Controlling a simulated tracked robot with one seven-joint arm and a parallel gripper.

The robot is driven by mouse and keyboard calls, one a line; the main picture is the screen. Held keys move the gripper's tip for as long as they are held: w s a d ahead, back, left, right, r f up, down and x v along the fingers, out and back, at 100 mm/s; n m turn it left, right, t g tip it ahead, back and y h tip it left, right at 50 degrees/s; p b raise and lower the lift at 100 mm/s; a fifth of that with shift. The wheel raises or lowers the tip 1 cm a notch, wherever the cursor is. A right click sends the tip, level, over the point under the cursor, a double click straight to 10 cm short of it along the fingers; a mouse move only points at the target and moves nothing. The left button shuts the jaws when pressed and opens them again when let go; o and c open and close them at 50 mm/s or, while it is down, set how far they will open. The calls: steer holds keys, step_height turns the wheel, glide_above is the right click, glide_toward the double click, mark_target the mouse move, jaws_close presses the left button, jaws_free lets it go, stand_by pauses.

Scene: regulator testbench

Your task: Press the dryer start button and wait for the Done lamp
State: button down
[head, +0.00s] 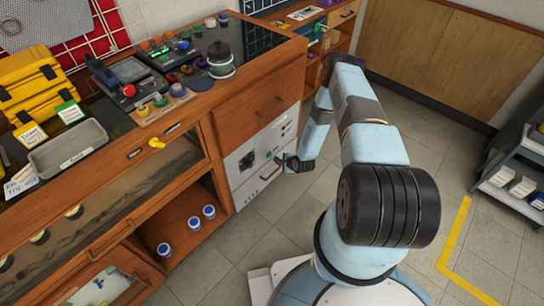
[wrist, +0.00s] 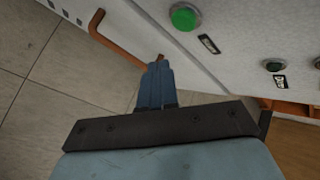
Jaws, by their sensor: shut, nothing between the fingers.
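The white dryer (head: 245,180) is built into the bench below a wooden drawer; its front shows in the head view. In the wrist view, the round bright green start button (wrist: 185,16) stands on the white panel, with a small dark label beside it. The Done lamp (wrist: 273,65) is small and dark green and looks unlit; its label sits just below it. My gripper (wrist: 160,64) is shut and empty, its blue fingertips close to the panel, below and left of the green button in the picture and apart from it. In the head view my gripper (head: 281,160) is at the dryer's front.
A copper-coloured handle (wrist: 112,38) runs along the dryer front near my fingertips. The bench top (head: 208,95) carries jars, knobs and a grey tray (head: 68,148). The tiled floor (head: 285,215) beside the bench is clear. A grey shelf cart (head: 515,195) stands at the right.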

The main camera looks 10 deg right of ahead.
steer(key=shift+w+a, duration=0.5)
steer(key=shift+w, duration=0.15)
steer(key=shift+w+a, duration=0.45)
steer(key=shift+w, duration=0.2)
steer(key=shift+w+a, duration=0.1)
steer(key=shift+w, duration=0.05)
stand_by(1.1)
steer(key=shift+w+a, duration=0.15)
steer(key=shift+w+a, duration=0.3)
steer(key=shift+w, duration=0.1)
stand_by(1.2)
steer(key=shift+s, duration=0.1)
steer(key=shift+s+d+r, duration=0.1)
steer(key=shift+s+d, duration=0.45)
steer(key=shift+s, duration=0.1)
steer(key=s+d, duration=0.1)
steer(key=s, duration=0.1)
steer(key=s+d, duration=0.2)
stand_by(0.7)
